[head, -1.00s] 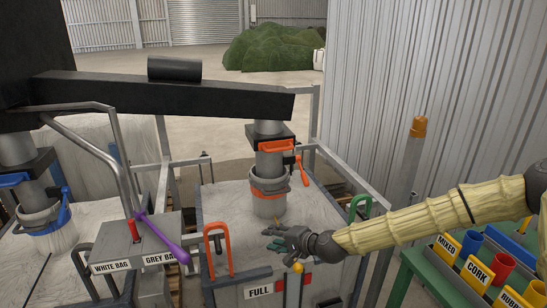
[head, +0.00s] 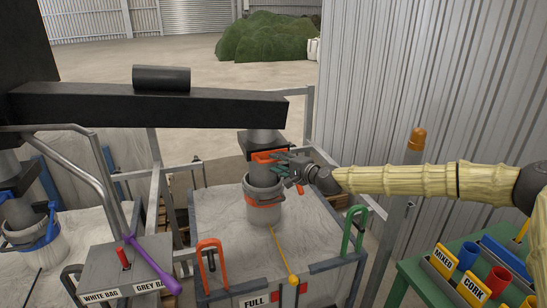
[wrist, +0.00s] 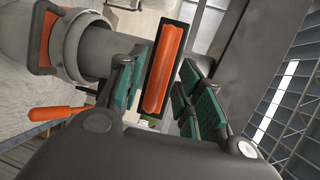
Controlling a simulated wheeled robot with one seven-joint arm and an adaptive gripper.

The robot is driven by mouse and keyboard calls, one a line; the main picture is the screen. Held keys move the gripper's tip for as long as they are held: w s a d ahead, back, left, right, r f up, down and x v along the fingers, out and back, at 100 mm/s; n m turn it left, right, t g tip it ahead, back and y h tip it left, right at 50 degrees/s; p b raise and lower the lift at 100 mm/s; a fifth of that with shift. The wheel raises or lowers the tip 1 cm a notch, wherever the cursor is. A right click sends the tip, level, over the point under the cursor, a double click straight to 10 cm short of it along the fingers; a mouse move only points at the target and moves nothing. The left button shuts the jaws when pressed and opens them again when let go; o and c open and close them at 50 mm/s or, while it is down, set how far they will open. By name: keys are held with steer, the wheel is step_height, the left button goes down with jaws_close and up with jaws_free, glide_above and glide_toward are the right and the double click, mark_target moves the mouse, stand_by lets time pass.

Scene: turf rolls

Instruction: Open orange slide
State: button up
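The orange slide (head: 268,156) sits in the black housing on the grey spout, above the big white bag. In the wrist view its orange handle (wrist: 164,68) lies between the green pads of my gripper (wrist: 160,90). The pads stand apart on both sides, with a visible gap at least on the right. In the head view my gripper (head: 291,165) is at the right end of the slide, its fingers partly covering it. Whether a pad touches the handle cannot be told.
An orange lever (head: 304,185) hangs beside the spout, just below my gripper; it also shows in the wrist view (wrist: 55,112). A black beam (head: 150,108) runs above. A green table (head: 440,275) stands right.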

mark_target(274, 161)
steer(key=shift+p+x, duration=0.65)
steer(key=shift+x, duration=1.3)
jaws_close()
